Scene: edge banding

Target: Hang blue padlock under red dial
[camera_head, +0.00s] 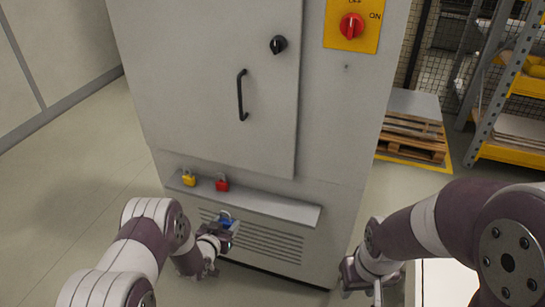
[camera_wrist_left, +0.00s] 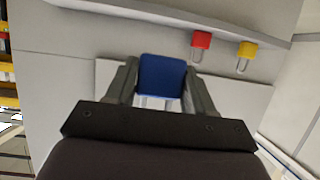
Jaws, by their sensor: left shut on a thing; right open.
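The blue padlock (camera_head: 225,220) is held in my left gripper (camera_head: 222,232), just in front of the cabinet's narrow ledge in the head view. In the left wrist view the blue padlock (camera_wrist_left: 162,77) sits between the two fingers, with part of its shackle showing beyond the body. The red dial (camera_head: 351,26) is on a yellow plate high on the cabinet's right side. A small peg or hook (camera_head: 346,68) shows on the panel below it. My right gripper (camera_head: 362,280) is low at the cabinet's lower right, partly hidden by its own arm.
The cabinet door has a black handle (camera_head: 242,95) and a black knob (camera_head: 278,44). Pallets (camera_head: 410,140) and a shelf rack (camera_head: 500,90) stand behind on the right.

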